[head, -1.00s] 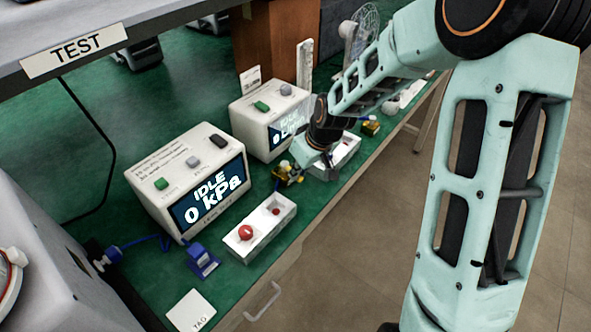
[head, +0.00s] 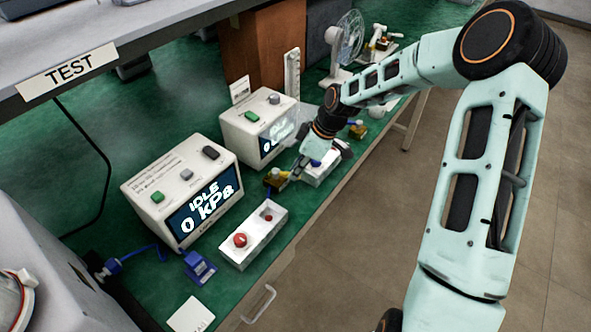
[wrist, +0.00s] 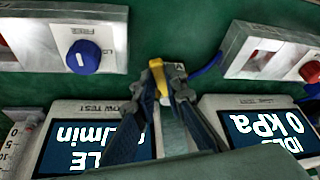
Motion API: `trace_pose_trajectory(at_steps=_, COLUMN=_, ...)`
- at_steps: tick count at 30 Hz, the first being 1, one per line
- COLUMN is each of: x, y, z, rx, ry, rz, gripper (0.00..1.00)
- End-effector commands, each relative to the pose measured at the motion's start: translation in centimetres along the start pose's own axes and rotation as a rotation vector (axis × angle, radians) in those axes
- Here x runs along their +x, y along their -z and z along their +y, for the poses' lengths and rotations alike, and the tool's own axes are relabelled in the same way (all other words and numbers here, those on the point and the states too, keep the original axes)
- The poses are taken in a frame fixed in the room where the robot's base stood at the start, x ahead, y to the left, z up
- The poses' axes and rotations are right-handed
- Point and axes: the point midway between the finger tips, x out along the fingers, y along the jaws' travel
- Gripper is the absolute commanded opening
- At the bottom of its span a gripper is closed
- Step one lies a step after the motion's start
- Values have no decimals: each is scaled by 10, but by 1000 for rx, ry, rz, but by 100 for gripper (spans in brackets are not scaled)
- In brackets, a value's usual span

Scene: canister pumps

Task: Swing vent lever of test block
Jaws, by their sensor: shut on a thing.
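The test block (head: 274,183), a small brass-yellow fitting, stands on the green bench between the two display boxes. My gripper (head: 291,177) reaches it from the right. In the wrist view my gripper (wrist: 168,92) has its narrow dark fingers closed around a yellow lever-like piece (wrist: 157,77), with its end showing between the tips. The fingers and wrist hide most of the block there, so I cannot tell the lever's exact angle.
A display box (head: 183,187) reads IDLE 0 kPa; a second display box (head: 255,128) stands behind it. A blue knob (wrist: 83,57) sits on a white box near my gripper. A fan (head: 346,40) stands farther back.

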Motion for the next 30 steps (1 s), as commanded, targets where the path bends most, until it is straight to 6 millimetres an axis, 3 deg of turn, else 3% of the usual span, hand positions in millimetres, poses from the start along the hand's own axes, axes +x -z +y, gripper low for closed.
trace_pose_trajectory(at_steps=14, x=0, y=-1, z=1, rx=-12, ry=4, rz=-2, gripper=0)
trace_pose_trajectory(at_steps=15, x=0, y=-1, z=1, rx=-12, ry=4, rz=-2, gripper=14)
trace_pose_trajectory(at_steps=19, x=0, y=-1, z=1, rx=-12, ry=4, rz=-1, gripper=29)
trace_pose_trajectory(at_steps=30, x=-6, y=0, z=2, rx=-11, ry=4, rz=-1, gripper=29)
